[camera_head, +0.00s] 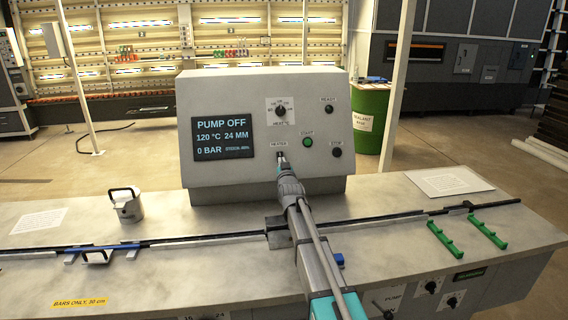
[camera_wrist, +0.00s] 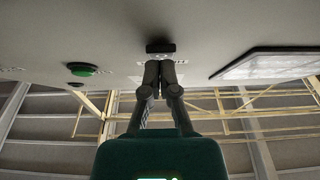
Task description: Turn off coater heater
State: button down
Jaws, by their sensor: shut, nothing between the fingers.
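The coater's control panel (camera_head: 235,90) is a grey sloped box with a HEATER label (camera_head: 279,143) at its lower middle. The heater switch is a small black knob (camera_wrist: 160,46) in the wrist view. In the head view it is mostly hidden by my gripper. My gripper (camera_head: 281,160) reaches the panel just under the label. In the wrist view my gripper (camera_wrist: 160,66) has its fingers together and empty, with the tips right by the knob. I cannot tell whether they touch it. The display (camera_head: 223,131) reads PUMP OFF, 120 °C, 24 MM, 0 BAR.
The green START button (camera_head: 308,142), dark STOP button (camera_head: 337,153) and a selector knob (camera_head: 281,111) are close by. A white pot (camera_head: 127,205) stands on the bench at left. Green holders (camera_head: 484,231) lie at right. A bar rail (camera_head: 190,239) crosses the bench.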

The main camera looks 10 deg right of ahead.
jog(key=shift+f, duration=0.15)
jog(key=shift+w+f+t+b, duration=0.2)
jog(key=shift+t+b, duration=0.3)
jog(key=shift+b, duration=0.6)
jog(key=shift+s+r, duration=0.3)
jog(key=shift+s, duration=0.4)
jog(key=f+b+v, duration=0.1)
jog(key=b+v, duration=0.2)
jog(key=v, duration=0.8)
jog(key=shift+s+f+b, duration=0.2)
jog(key=shift+f+b, duration=0.05)
jog(key=shift+b, duration=0.1)
